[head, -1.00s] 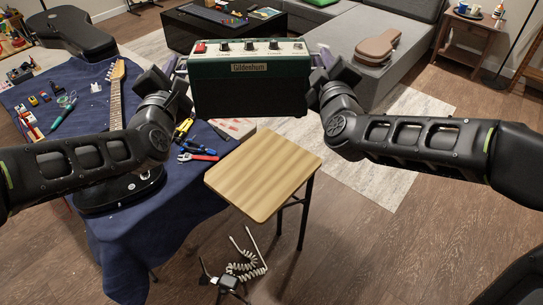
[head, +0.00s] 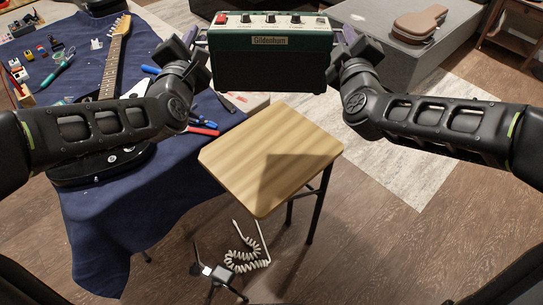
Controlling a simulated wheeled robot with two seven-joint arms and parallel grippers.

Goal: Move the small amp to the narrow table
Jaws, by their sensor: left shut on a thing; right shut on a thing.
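The small amp (head: 270,68) is a dark green box with a black front, a nameplate and a row of knobs on top. It is held upright in the air between my two grippers, beyond and above the far edge of the narrow table (head: 250,160). My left gripper (head: 203,42) is shut on the amp's left end. My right gripper (head: 337,42) is shut on its right end. The narrow table has a bare light wood top and dark legs. A shadow lies on the right part of its top. The fingertips are partly hidden by the gripper bodies.
A larger table with a blue cloth (head: 150,205) stands at the left, close to the narrow table. It holds a guitar (head: 112,70), pliers and small tools. A coiled white cable (head: 245,255) lies on the floor in front. The floor at the right is open.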

